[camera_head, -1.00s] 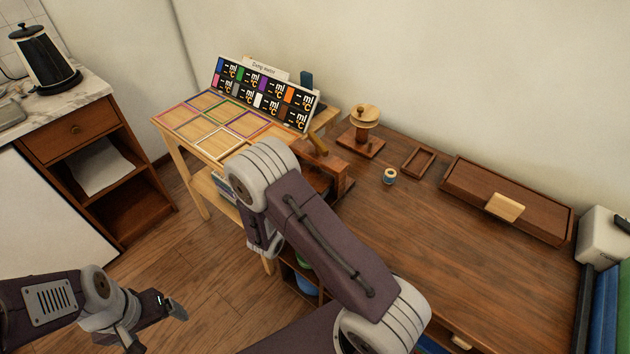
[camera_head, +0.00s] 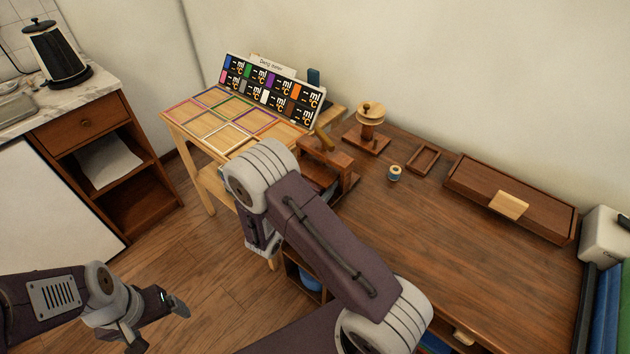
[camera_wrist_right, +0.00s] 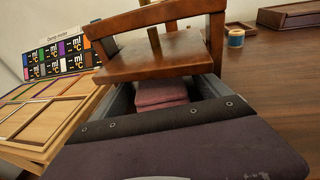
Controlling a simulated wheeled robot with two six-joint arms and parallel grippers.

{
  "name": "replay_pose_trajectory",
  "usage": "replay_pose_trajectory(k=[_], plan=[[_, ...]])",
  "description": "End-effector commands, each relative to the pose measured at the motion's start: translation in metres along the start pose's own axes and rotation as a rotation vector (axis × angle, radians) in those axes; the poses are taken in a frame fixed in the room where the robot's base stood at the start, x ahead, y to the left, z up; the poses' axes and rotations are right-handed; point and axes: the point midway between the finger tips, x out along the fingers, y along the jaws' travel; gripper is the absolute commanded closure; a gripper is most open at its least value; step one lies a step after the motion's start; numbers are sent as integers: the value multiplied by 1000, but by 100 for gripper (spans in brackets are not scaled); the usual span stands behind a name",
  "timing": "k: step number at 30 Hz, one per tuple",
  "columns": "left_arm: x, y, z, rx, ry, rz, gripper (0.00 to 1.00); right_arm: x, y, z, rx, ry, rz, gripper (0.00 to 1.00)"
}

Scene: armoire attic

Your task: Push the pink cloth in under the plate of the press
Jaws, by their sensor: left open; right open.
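The wooden press (camera_head: 335,160) stands at the left end of the brown desk, partly hidden behind my right arm in the head view. In the right wrist view its brown plate (camera_wrist_right: 150,60) is raised, under a wooden crossbar. The folded pink cloth (camera_wrist_right: 162,93) lies at the plate's front edge; its far part is hidden beneath the plate. My right gripper (camera_wrist_right: 165,88) is open, with a grey finger on each side of the cloth; contact cannot be told. My left gripper (camera_head: 157,323) is open and empty over the floor at lower left.
A light wooden table with a colour-framed grid (camera_head: 225,120) and a sign board (camera_head: 272,88) stands left of the press. A wooden spool stand (camera_head: 368,135), a small blue roll (camera_head: 395,173), a small tray (camera_head: 423,159) and a long box (camera_head: 475,185) are on the desk.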

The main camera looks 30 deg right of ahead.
Motion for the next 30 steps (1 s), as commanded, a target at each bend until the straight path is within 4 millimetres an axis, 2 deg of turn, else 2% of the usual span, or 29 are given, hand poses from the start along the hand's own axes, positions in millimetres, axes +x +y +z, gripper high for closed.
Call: replay_pose_trajectory(k=[5,12,16,21,30], plan=[[-3,0,0,0,0,0,13,-15,1,1,-2,0,5,13],[-9,0,-1,0,0,0,13,-64,2,1,-1,-1,7,13],[-10,0,-1,0,0,0,13,-82,1,1,0,-1,4,13],[-11,0,-1,0,0,0,13,-91,0,0,0,-1,0,13],[-11,0,-1,0,0,0,13,-91,0,0,0,-1,-1,13]])
